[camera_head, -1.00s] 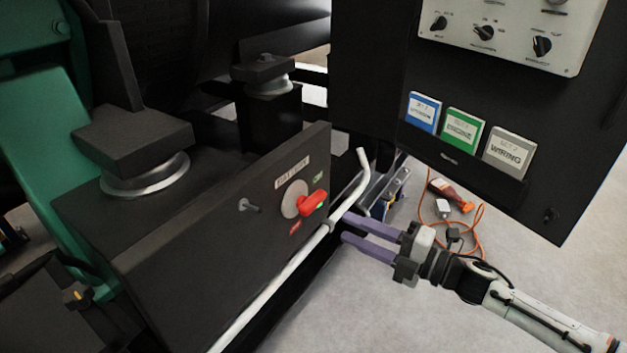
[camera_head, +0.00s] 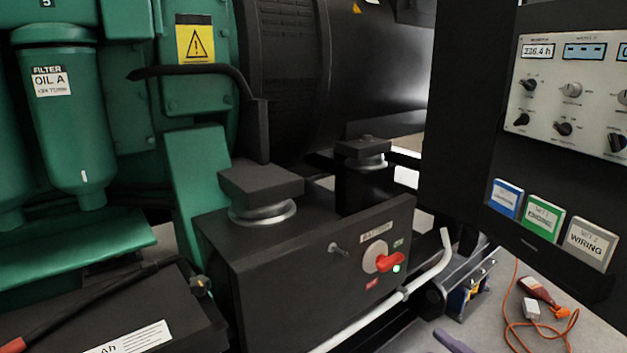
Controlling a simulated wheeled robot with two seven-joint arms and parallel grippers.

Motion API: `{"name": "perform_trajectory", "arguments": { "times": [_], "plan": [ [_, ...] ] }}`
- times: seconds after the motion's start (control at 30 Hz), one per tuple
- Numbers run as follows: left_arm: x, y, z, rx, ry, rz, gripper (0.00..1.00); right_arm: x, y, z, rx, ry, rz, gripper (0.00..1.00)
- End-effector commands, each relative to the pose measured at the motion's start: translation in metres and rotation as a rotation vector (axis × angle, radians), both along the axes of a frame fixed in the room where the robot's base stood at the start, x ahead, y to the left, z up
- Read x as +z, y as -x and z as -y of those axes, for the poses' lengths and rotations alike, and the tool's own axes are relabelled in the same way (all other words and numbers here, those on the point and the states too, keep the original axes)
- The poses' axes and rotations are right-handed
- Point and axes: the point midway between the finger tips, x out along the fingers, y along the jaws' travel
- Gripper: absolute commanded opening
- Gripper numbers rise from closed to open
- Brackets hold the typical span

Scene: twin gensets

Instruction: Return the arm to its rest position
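Only a purple fingertip of my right gripper (camera_head: 452,341) shows, at the bottom edge right of the white rail. The rest of that gripper and its arm are out of view, so its opening is hidden. It is below and right of the red battery switch (camera_head: 390,262) and apart from it. The switch handle sits on a round plate on the black box (camera_head: 300,275), with a green spot beside it. My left gripper is not in view.
A white bent rail (camera_head: 385,307) runs along the box front. A control panel (camera_head: 575,95) and manuals (camera_head: 543,217) are at right. An orange cable (camera_head: 512,312) lies on the floor. A green oil filter (camera_head: 72,120) and engine parts fill the left.

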Motion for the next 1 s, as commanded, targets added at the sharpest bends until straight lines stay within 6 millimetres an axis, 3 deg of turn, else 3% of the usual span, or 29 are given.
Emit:
{"name": "perform_trajectory", "arguments": {
  "times": [0.17,0.33,0.6,1.0],
  "plan": [
    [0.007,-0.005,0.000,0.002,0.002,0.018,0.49,-0.017,0.010,-0.004,-0.143,-0.126,-0.140,0.36],
    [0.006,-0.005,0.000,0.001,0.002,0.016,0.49,-0.043,0.037,-0.006,-0.344,-0.295,-0.355,0.36],
    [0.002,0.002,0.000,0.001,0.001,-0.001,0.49,-0.095,0.140,-0.005,-0.747,-0.583,-0.827,0.36],
    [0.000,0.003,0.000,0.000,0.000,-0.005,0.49,-0.111,0.251,-0.015,-1.045,-0.733,-1.201,0.36]
  ]
}}
